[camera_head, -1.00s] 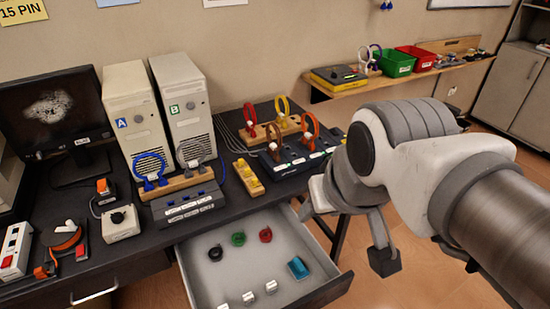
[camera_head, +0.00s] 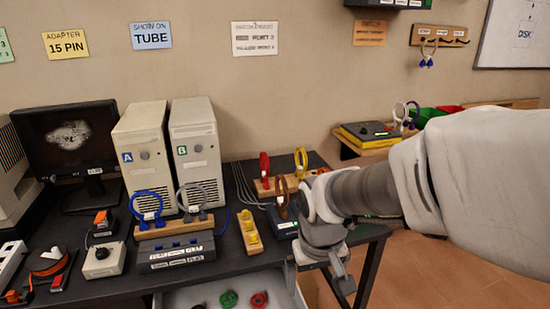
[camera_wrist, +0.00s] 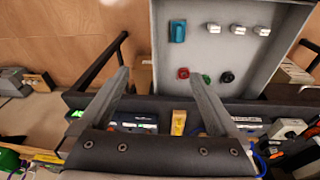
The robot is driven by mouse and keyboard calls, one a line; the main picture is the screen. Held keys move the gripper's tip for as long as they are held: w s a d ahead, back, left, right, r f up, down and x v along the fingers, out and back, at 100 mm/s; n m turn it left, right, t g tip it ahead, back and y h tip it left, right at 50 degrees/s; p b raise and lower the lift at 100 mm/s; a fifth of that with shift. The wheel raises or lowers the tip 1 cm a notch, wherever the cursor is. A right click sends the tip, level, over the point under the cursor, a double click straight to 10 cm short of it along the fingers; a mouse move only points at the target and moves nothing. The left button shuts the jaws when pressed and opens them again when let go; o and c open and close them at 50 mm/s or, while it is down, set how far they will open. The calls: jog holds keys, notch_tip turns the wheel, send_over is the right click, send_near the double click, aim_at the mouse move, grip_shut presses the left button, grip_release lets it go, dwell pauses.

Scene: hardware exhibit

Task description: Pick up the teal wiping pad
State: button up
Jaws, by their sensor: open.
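The teal wiping pad (camera_wrist: 177,31) lies in the open grey drawer, near one side wall, in the wrist view. It does not show in the head view now, where the drawer (camera_head: 180,299) is cut off by the bottom edge. My gripper (camera_wrist: 158,76) is open and empty, its two fingers apart with the drawer and desk edge beyond them. In the head view my gripper (camera_head: 342,280) is at the drawer's right side, in front of the desk. The pad is apart from the fingers.
The drawer also holds red (camera_wrist: 183,73), green (camera_wrist: 206,79) and black (camera_wrist: 227,77) rolls and several small white-silver pieces (camera_wrist: 238,29). The dark desk (camera_head: 225,262) above carries two computer towers (camera_head: 195,150), a monitor (camera_head: 70,140) and ring stands. Floor to the right is clear.

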jog(key=a+f+b, duration=0.1)
jog(key=f+b, duration=0.1)
jog(key=f, duration=0.6)
jog(key=w+a+f+g+b, duration=0.1)
jog(key=a+f+b, duration=0.1)
jog(key=f, duration=0.6)
jog(key=w+a+f+n+g+b, duration=0.1)
jog(key=f+b, duration=0.1)
jog(key=f, duration=0.5)
jog(key=shift+a+f, duration=0.3)
jog(key=shift+f, duration=0.1)
jog(key=shift+w+f+b, duration=0.15)
jog(key=shift+f+b, duration=0.3)
jog(key=shift+f, duration=0.5)
jog(key=shift+w+f+b, duration=0.2)
jog(key=shift+f+b, duration=0.2)
jog(key=shift+f, duration=0.6)
jog(key=shift+w+f+b, duration=0.15)
jog(key=shift+f+b, duration=0.3)
jog(key=shift+f, duration=0.5)
jog(key=shift+c, duration=0.3)
jog(key=c, duration=1.4)
notch_tip(320, 180, up, 10)
jog(key=p, duration=0.3)
